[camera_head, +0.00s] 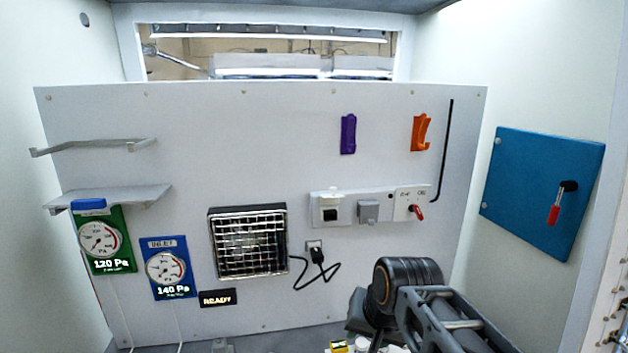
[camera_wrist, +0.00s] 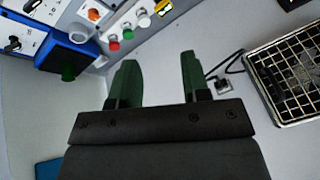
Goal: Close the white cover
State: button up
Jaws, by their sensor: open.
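The white cover (camera_head: 333,190) is on the left part of a white strip on the back panel. It appears raised, standing above a black switch (camera_head: 330,215) that lies exposed. A grey cover (camera_head: 368,211) sits beside it on the right and looks closed. My gripper (camera_wrist: 157,75) shows in the wrist view with two green fingers apart and nothing between them. In the head view my arm is low at the right, below the strip and well apart from the white cover; the fingertips cannot be made out there. The white cover does not show in the wrist view.
A red-handled switch (camera_head: 416,211) is at the strip's right end. Below hang a plug with a black cable (camera_head: 318,258) and a grille (camera_head: 248,242). Purple (camera_head: 348,134) and orange (camera_head: 421,132) hooks are above. Red and green buttons (camera_wrist: 120,40) show in the wrist view.

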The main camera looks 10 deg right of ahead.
jog(key=w+d+r+m+y+p, duration=0.1)
jog(key=w+r+m, duration=0.6)
jog(key=r, duration=0.3)
notch_tip(320, 180, up, 18)
jog(key=m+t+y+p, duration=0.1)
jog(key=m+y+p, duration=0.3)
jog(key=m, duration=1.1)
send_over(338, 196)
jog(key=s+d+b, duration=0.2)
jog(key=s+d, duration=0.5)
jog(key=shift+y, duration=0.3)
jog(key=x, duration=1.3)
jog(key=shift+w+a+r, duration=0.2)
jog(key=shift+w, duration=0.05)
grip_shut()
